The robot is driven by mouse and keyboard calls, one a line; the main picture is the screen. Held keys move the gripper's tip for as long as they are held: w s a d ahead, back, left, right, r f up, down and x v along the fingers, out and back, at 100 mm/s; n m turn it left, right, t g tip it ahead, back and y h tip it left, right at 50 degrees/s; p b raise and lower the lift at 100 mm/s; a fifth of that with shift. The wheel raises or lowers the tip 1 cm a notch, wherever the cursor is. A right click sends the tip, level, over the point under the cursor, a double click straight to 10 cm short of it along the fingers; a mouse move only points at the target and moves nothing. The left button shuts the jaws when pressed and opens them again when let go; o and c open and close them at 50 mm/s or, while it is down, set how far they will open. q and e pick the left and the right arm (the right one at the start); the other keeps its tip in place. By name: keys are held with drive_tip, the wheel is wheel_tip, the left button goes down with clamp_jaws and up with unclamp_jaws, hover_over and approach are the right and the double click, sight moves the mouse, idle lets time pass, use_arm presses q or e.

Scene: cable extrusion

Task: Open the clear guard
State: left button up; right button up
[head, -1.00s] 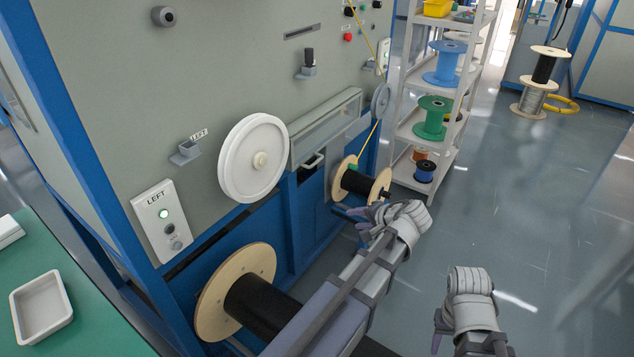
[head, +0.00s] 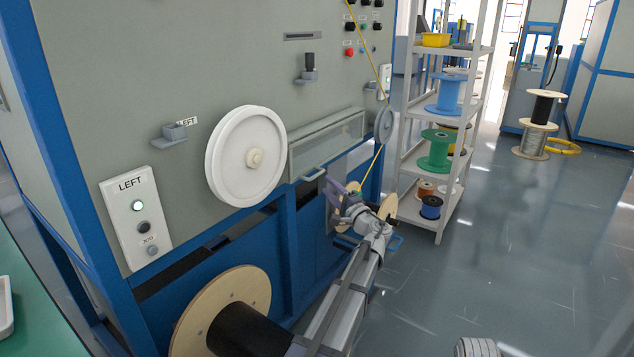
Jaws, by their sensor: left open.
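The clear guard (head: 327,142) is a long see-through cover on the grey machine front, right of the large white wheel. It looks closed. Its handle (head: 313,175) sits below its left end. My left gripper (head: 338,190) is open, with purple fingers pointing up and left, just right of the handle and below the guard. I see no clear contact with the handle. The gripper and arm hide part of the small spool behind. Only a grey piece of my right arm shows at the bottom edge; its fingers are out of view.
A white wheel (head: 246,157) stands out from the panel left of the guard. A large black-wound spool (head: 240,325) is low at the front. A yellow cable (head: 372,165) runs down right of the guard. A shelf rack (head: 446,120) stands right.

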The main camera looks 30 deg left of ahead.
sight(317, 175)
use_arm(q)
drive_tip(key=p+x, duration=0.1)
drive_tip(key=x, duration=0.6)
drive_tip(key=shift+w+a+r, duration=0.1)
drive_tip(key=shift+w+a, duration=0.15)
drive_tip(key=shift+a, duration=0.05)
clamp_jaws()
idle(1.3)
